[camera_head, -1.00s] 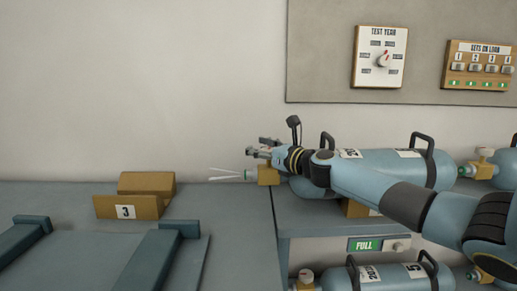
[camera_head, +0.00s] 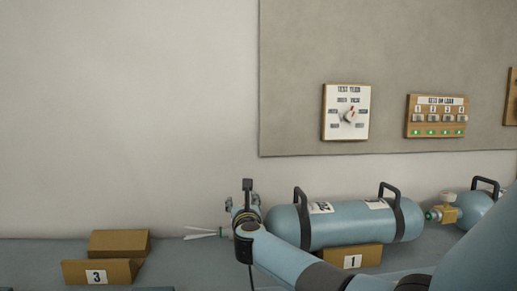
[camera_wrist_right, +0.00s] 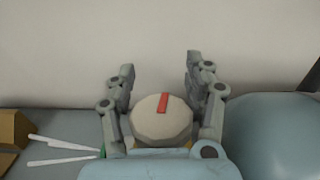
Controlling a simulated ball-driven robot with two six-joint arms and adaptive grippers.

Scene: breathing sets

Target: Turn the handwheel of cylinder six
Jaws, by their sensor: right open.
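A blue cylinder (camera_head: 350,225) with two black handles lies in the cradle marked 1 (camera_head: 352,258). The number on its own label is too small to read. In the right wrist view a pale round handwheel (camera_wrist_right: 161,121) with a red mark lies between the two fingers of my right gripper (camera_wrist_right: 156,70). The fingers are open, one on each side of the wheel; whether they touch it I cannot tell. In the head view my right gripper (camera_head: 247,190) is at the cylinder's left end and hides the wheel. My left gripper is not in view.
White prongs (camera_head: 202,234) stick out left of the valve. An empty-looking cradle marked 3 (camera_head: 98,272) stands at left. Another cylinder's valve (camera_head: 447,208) is at right. A dial board (camera_head: 347,112) and a lamp panel (camera_head: 436,116) hang on the wall.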

